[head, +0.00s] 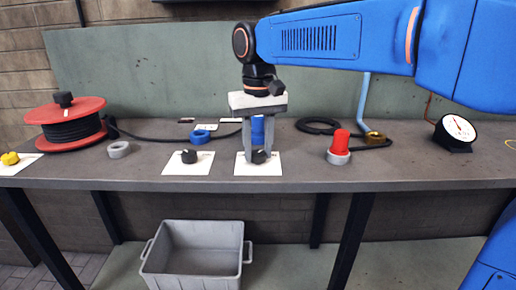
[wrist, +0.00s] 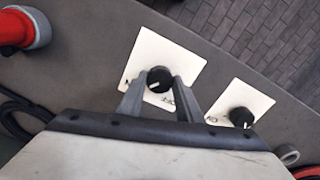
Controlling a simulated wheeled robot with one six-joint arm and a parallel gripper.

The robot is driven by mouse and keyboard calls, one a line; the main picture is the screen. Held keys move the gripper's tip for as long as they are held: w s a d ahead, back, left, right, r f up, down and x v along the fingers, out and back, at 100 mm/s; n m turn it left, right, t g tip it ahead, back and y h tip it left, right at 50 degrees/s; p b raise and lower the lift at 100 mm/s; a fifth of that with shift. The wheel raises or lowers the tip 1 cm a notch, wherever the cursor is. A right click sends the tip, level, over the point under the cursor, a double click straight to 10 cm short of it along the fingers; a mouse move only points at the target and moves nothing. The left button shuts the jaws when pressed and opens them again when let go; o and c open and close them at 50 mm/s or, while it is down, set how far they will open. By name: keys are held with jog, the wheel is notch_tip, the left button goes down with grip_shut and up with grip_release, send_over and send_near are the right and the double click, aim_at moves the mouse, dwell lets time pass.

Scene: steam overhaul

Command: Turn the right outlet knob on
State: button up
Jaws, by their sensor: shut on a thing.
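Two black knobs sit on white plates near the front edge of the bench. The right knob (head: 259,156) is between the fingers of my gripper (head: 261,158), which points straight down and is shut on it. In the wrist view the right knob (wrist: 159,80) shows between both fingertips of my gripper (wrist: 158,86), with a pale pointer line on its top. Its plate (wrist: 150,48) has small printed marks partly hidden by the fingers. The left knob (head: 189,156) stands free on its own plate (head: 172,168); it also shows in the wrist view (wrist: 241,117).
A red cable reel (head: 88,106) and grey ring (head: 119,149) stand to the left. A red-and-grey plug (head: 340,143), brass fitting (head: 375,139) and dial gauge (head: 455,131) stand to the right. A blue ring (head: 200,137) lies behind. A grey crate (head: 190,232) sits below the bench.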

aim_at(258, 153)
jog(key=shift+m, duration=0.6)
jog(key=o, duration=1)
jog(key=shift+o, duration=0.2)
jog(key=shift+r, duration=0.1)
notch_tip(258, 153, up, 17)
jog(key=shift+r, duration=0.1)
